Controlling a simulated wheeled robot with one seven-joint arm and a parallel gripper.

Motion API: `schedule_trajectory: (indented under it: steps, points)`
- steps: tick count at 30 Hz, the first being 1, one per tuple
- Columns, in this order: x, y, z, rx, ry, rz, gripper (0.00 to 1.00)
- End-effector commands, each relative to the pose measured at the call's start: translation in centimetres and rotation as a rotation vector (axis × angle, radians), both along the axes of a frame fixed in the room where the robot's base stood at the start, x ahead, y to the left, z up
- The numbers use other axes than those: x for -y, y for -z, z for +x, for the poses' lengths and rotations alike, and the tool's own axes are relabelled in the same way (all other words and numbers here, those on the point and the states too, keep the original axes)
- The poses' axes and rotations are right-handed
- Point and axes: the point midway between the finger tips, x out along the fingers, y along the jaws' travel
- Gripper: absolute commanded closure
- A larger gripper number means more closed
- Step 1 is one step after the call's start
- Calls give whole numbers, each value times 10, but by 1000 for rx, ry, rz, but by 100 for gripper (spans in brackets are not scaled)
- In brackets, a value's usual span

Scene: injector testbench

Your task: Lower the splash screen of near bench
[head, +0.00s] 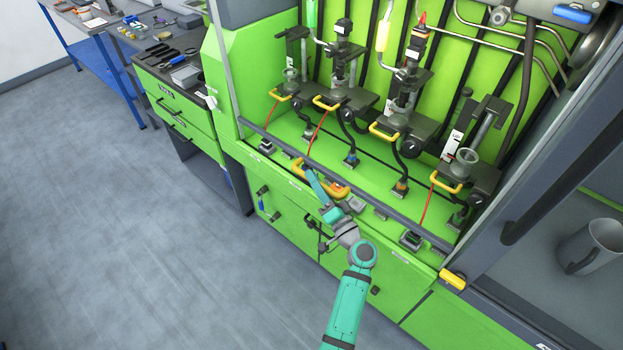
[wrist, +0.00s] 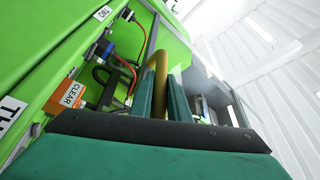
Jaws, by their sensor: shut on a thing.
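The near bench (head: 222,90) is a green test stand in the head view. A dark grey rail (head: 345,184) runs along its open front, low down. A yellow handle (head: 333,188) lies along the front, just below this rail. I take the rail and handle for the lower edge of the splash screen; its clear pane is hard to make out. My gripper (head: 309,171) is shut on the yellow handle, near its left part. In the wrist view the yellow bar (wrist: 161,82) stands between my two teal fingers (wrist: 160,95).
Several grey clamp stations with small yellow handles (head: 384,131) stand inside the bench. A yellow grip (head: 452,280) is at the right. A metal mug (head: 592,245) stands further right. The floor (head: 120,230) at the left is clear.

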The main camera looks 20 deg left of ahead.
Motion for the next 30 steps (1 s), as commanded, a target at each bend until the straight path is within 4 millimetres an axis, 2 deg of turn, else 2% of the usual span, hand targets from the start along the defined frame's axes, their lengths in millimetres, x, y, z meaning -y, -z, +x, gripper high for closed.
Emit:
schedule_trajectory:
  steps: [4, 5, 6, 7, 19, 30]
  points:
    - [-2, -1, 0, 1, -2, -1, 100]
    - [-2, -1, 1, 1, -2, -1, 77]
    - [-2, -1, 1, 1, -1, 0, 68]
    - [-2, -1, 0, 1, -1, 0, 66]
    - [5, 1, -4, 1, -1, 1, 66]
    - [57, 15, -39, 0, 1, 0, 66]
